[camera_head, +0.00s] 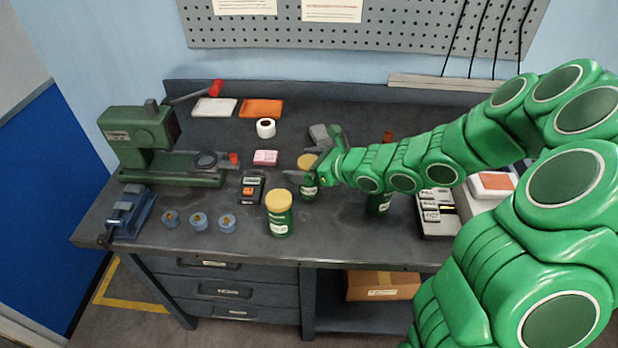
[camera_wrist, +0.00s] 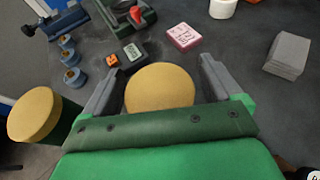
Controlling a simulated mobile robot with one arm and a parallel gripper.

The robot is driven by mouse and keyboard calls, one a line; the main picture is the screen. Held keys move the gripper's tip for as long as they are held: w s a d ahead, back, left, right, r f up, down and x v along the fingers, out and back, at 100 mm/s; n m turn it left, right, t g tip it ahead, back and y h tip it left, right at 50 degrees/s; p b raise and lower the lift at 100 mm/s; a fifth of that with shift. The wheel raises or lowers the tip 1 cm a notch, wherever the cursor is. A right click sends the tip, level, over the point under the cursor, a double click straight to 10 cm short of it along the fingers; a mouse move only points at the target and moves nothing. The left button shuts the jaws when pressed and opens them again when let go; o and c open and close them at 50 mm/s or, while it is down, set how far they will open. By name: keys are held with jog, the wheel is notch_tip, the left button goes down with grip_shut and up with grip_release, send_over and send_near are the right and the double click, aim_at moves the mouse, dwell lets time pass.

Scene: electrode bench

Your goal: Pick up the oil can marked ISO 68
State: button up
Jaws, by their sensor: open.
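Green cans with yellow lids stand on the dark bench; their labels are too small to read, so I cannot tell which is marked ISO 68. One can (camera_head: 308,189) is at my gripper (camera_head: 314,163). In the wrist view its yellow lid (camera_wrist: 160,86) lies between the two grey fingers of my gripper (camera_wrist: 155,78), which are open, one on each side. I cannot tell whether they touch it. A larger can (camera_head: 279,214) stands nearer the front edge; it shows at the left of the wrist view (camera_wrist: 34,114). Another green container (camera_head: 379,204) is partly hidden beneath my arm.
A green press (camera_head: 140,145), blue vise (camera_head: 130,212) and several blue round pieces (camera_head: 198,221) are at left. A pink block (camera_head: 265,157), small devices (camera_head: 251,188), white roll (camera_head: 265,128) and grey block (camera_wrist: 288,54) lie around. A case (camera_head: 438,226) is at right.

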jog(key=c, duration=1.5)
